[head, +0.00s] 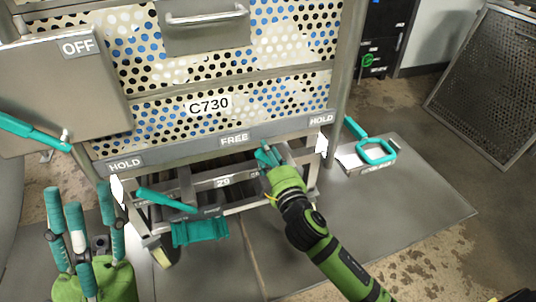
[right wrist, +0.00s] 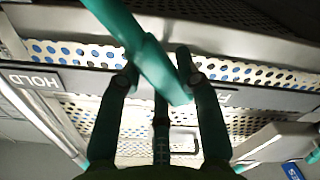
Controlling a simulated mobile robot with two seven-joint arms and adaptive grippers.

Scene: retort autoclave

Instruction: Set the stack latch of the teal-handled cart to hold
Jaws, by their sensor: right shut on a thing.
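The teal-handled cart carries a perforated stack marked C730 (head: 209,105). A grey strip (head: 185,150) along its lower edge reads HOLD at the left, FREE in the middle and HOLD at the right. My right gripper (head: 267,158) is shut on a teal latch lever (right wrist: 145,55), which crosses between its fingers in the right wrist view. The lever's tip lies in front of the strip between FREE and the right-hand HOLD, closer to FREE. In the head view my gripper mostly hides the lever. My left gripper (head: 82,225) is open and empty at the lower left, fingers pointing up.
A grey OFF panel (head: 60,95) with a teal lever (head: 35,130) stands at the left. A teal bar (head: 165,200) and a teal piece (head: 200,229) are low on the cart front. A teal loop handle (head: 376,152) is on the right.

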